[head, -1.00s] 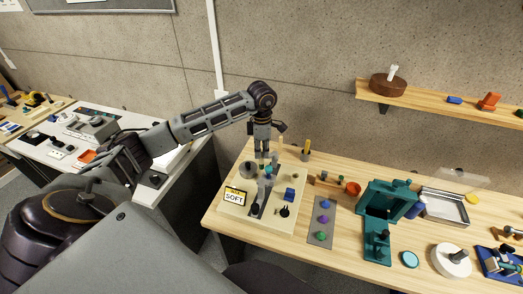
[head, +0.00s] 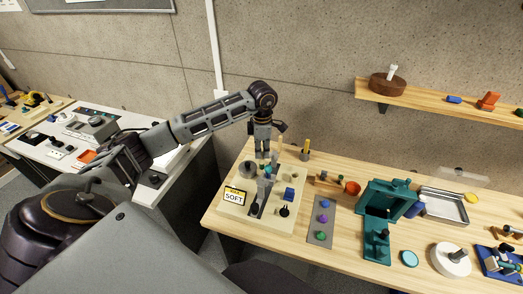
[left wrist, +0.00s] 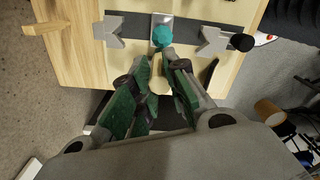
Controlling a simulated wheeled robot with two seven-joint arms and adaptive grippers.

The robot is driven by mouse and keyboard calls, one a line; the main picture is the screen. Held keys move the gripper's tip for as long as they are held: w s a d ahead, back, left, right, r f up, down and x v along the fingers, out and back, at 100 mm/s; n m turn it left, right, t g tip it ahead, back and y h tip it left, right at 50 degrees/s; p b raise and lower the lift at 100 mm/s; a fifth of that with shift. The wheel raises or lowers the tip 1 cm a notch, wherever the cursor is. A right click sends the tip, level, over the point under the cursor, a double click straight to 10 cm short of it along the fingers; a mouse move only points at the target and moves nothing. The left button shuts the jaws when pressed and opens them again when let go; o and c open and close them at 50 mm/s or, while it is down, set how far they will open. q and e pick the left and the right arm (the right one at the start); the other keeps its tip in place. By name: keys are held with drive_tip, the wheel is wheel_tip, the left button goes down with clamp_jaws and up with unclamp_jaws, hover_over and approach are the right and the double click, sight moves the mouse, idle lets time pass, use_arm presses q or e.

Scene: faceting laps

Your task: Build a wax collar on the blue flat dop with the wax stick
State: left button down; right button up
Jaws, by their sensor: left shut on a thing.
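My left gripper (head: 263,155) points down over the back of the cream board (head: 275,226). In the left wrist view its green-padded fingers (left wrist: 160,75) are closed around a small tan piece (left wrist: 158,81), which looks like the wax stick, mostly hidden between them. A round teal piece (left wrist: 163,37) shows just beyond the fingertips on a pale block, between two grey V-shaped supports. A blue piece (head: 325,205) stands on a grey strip with purple and green ones. I cannot tell for sure which piece is the blue flat dop. My right gripper is not in view.
A cup with a yellow stick (head: 307,146) stands behind the board. A SOFT sign (head: 234,196) and a blue block (head: 289,194) are on the board. A teal open box (head: 390,199), metal tray (head: 444,205) and white round piece (head: 451,260) lie to the right.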

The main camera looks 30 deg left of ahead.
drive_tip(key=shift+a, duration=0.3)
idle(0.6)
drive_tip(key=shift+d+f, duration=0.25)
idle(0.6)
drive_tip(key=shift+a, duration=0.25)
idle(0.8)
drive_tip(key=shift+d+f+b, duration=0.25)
drive_tip(key=shift+b, duration=0.25)
idle(0.5)
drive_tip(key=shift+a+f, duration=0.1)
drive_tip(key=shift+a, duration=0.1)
idle(0.9)
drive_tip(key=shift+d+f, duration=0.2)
idle(0.9)
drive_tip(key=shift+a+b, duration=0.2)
drive_tip(key=shift+b, duration=0.1)
idle(0.9)
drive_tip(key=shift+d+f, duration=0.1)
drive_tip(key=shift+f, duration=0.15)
idle(0.5)
